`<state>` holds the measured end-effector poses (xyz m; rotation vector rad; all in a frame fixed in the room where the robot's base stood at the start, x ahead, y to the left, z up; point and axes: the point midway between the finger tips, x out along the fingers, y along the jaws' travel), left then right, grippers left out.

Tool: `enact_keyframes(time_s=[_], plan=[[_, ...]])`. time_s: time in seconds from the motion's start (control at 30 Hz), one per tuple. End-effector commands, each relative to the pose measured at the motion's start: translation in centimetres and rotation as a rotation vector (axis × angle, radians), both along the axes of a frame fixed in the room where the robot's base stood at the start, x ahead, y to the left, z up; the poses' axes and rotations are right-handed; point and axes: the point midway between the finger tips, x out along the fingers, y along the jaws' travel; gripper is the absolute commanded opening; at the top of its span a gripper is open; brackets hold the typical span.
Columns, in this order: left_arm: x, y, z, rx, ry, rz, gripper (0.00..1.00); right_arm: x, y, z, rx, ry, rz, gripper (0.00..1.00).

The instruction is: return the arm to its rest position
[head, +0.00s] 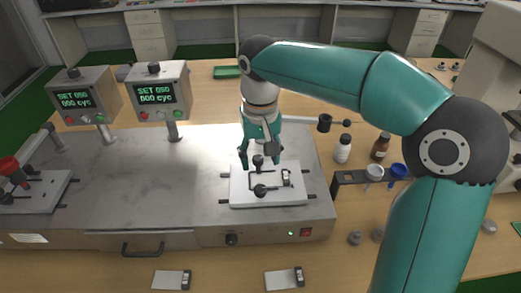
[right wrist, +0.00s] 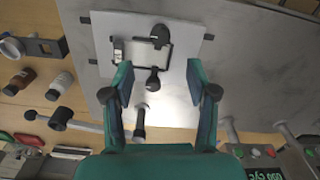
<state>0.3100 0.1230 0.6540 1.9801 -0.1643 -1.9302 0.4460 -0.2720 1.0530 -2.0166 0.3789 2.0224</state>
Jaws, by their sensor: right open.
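My right gripper (head: 260,154) is above the white fixture plate (head: 241,193) on the right part of the metal test bench (head: 160,190). Its fingers are apart with nothing between them. In the right wrist view the open fingers (right wrist: 160,85) frame a black knob and part of the fixture plate (right wrist: 195,40). A small device sits in the black frame on this plate (head: 286,178). My right arm (head: 320,75) arches in from the right. My left gripper is not in view.
A red-knobbed fixture (head: 12,168) is far left. Two small devices on cards (head: 283,279) lie in front.

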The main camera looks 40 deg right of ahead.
Motion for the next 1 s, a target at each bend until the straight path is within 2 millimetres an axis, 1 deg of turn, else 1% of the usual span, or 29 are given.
enact_keyframes(time_s=[0.03, 0.1, 0.2, 0.73, 0.87, 0.9, 0.97, 1.0], plan=[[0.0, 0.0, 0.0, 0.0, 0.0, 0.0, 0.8, 0.1, 0.0, 0.7, 0.0, -0.002, 0.001, 0.58], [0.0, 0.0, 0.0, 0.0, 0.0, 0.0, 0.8, 0.0, 0.0, 1.3, 0.001, -0.001, 0.0, 0.58], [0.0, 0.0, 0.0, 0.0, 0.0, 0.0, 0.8, 0.0, 0.0, 1.8, 0.0, 0.001, 0.0, 0.58], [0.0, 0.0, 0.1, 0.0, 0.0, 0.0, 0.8, 0.0, 0.0, 2.0, 0.0, 0.001, 0.0, 0.58], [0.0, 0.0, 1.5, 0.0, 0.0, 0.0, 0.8, 0.0, 0.0, 3.4, 0.0, 0.001, 0.0, 0.58], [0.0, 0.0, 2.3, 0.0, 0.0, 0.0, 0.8, 0.0, 0.0, 4.2, 0.0, 0.001, 0.0, 0.58], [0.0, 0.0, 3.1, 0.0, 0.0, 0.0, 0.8, 0.0, 0.0, 5.1, 0.0, 0.001, 0.0, 0.58], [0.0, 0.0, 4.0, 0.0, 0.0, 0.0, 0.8, 0.0, 0.0, 5.9, 0.0, 0.001, 0.0, 0.58]])
